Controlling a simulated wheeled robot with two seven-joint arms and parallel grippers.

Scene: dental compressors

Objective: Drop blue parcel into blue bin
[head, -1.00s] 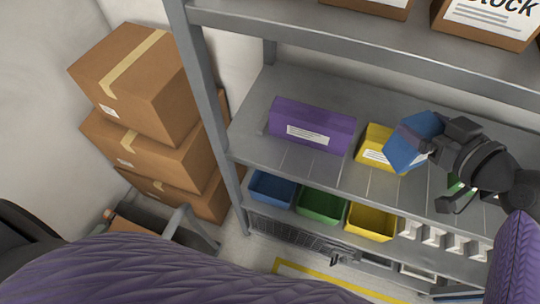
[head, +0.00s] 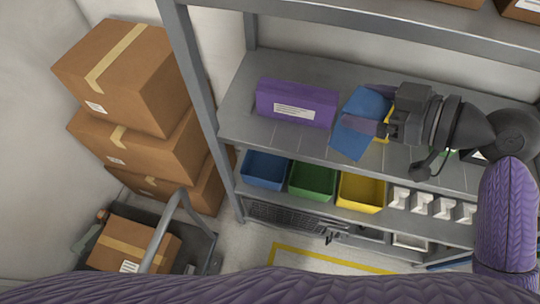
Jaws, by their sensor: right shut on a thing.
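My right gripper (head: 385,126) is shut on the blue parcel (head: 361,138) and holds it in front of the middle shelf, just right of the purple parcel (head: 297,103). The parcel is tilted, and its far end hides most of a yellow parcel (head: 382,139) behind it. The blue bin (head: 265,170) stands on the shelf level below, at the left end of the bin row. It is open at the top and looks empty. The held parcel is above and to the right of it. My left gripper is not in view.
A green bin (head: 313,181) and a yellow bin (head: 361,192) stand right of the blue bin, with small white holders (head: 421,203) beyond. A grey shelf post (head: 193,75) rises at the left. Stacked cardboard boxes (head: 130,80) and a cart (head: 203,245) stand left of the rack.

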